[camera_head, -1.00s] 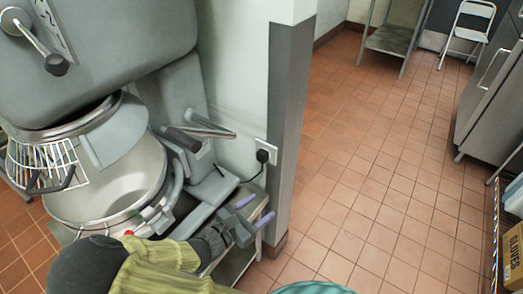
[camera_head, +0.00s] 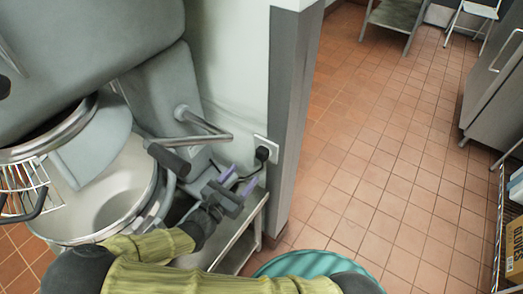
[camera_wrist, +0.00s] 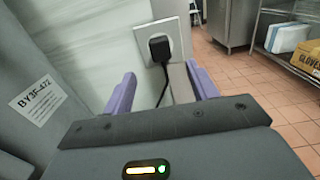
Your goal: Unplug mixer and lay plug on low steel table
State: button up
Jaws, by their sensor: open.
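The black plug (camera_head: 262,153) sits in a wall outlet (camera_head: 266,143) near the wall's corner, with its black cord hanging down. In the wrist view the plug (camera_wrist: 159,48) is ahead of my gripper (camera_wrist: 160,88), between the lines of the two purple fingers and apart from them. My gripper (camera_head: 240,182) is open and empty, just below and left of the plug in the head view. The grey mixer (camera_head: 90,60) with its steel bowl (camera_head: 115,205) stands at left. A low steel table (camera_head: 240,250) is below my gripper, partly hidden by my arm.
A mixer lever (camera_head: 205,130) juts out close to my gripper. The grey wall corner (camera_head: 292,110) stands just right of the outlet. A teal round object (camera_head: 305,263) is at the bottom. The tiled floor (camera_head: 370,170) at right is clear; a glove box (camera_head: 516,245) is at the far right.

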aim_at(260, 157)
jog(key=shift+w+d, duration=0.1)
jog(key=b+x, duration=0.1)
jog(key=x, duration=0.6)
jog(key=shift+b, duration=0.3)
jog(key=shift+x, duration=0.9)
jog(key=shift+p, duration=1)
grip_shut()
